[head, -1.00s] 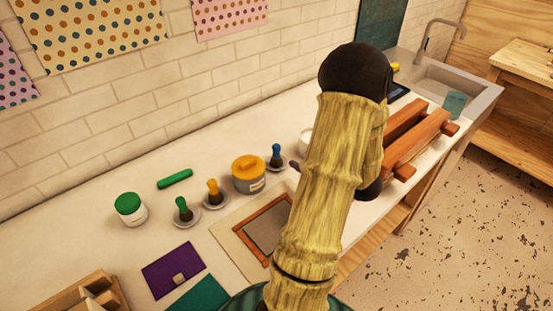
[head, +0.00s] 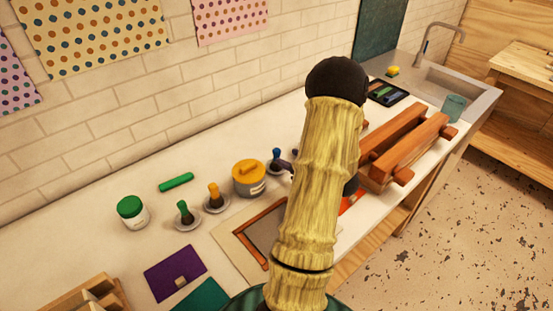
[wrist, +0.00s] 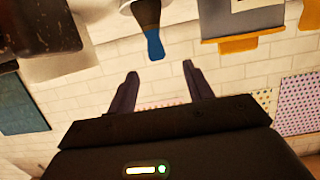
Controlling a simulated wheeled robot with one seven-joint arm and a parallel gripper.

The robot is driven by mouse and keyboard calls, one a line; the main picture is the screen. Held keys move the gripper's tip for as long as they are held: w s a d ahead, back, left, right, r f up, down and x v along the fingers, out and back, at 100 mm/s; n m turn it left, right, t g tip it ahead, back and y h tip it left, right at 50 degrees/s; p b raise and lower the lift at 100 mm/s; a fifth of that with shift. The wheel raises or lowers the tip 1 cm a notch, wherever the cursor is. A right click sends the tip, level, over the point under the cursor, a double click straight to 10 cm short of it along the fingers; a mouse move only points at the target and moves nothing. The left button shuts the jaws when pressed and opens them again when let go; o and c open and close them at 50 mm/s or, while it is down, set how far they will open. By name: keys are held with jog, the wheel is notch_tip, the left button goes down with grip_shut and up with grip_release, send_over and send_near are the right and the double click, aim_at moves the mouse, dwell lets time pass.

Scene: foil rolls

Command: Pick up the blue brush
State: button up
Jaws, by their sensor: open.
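The blue brush (head: 277,154) stands upright, handle up, on a small grey dish beside the yellow-lidded pot. In the wrist view, which is upside down, the blue brush (wrist: 153,40) shows its blue handle and dark lower part, ahead of the gap between my fingers. My gripper (wrist: 161,72) is open and empty, its two dark fingers apart on either side of the handle's line. The handle's tip is short of the fingers in the picture. In the head view a dark fingertip shows just right of the brush; my arm hides most of the gripper.
The yellow-lidded pot (head: 249,180) stands close left of the brush. A yellow brush (head: 213,191) and a green brush (head: 182,209) stand on dishes further left. A framed screen (head: 262,232) lies in front. Wooden rails (head: 405,145) are to the right.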

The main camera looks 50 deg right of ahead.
aim_at(274, 149)
jog(key=x, duration=0.4)
jog(key=shift+w+f+p, duration=0.1)
jog(key=shift+w+p, duration=0.15)
jog(key=shift+p, duration=0.1)
jog(key=shift+w+d+p, duration=0.1)
jog(key=shift+w+p, duration=0.2)
jog(key=shift+w, duration=0.1)
jog(key=p+x, duration=0.1)
jog(key=x, duration=0.3)
jog(key=shift+w+d, duration=0.2)
jog(key=c, duration=1.1)
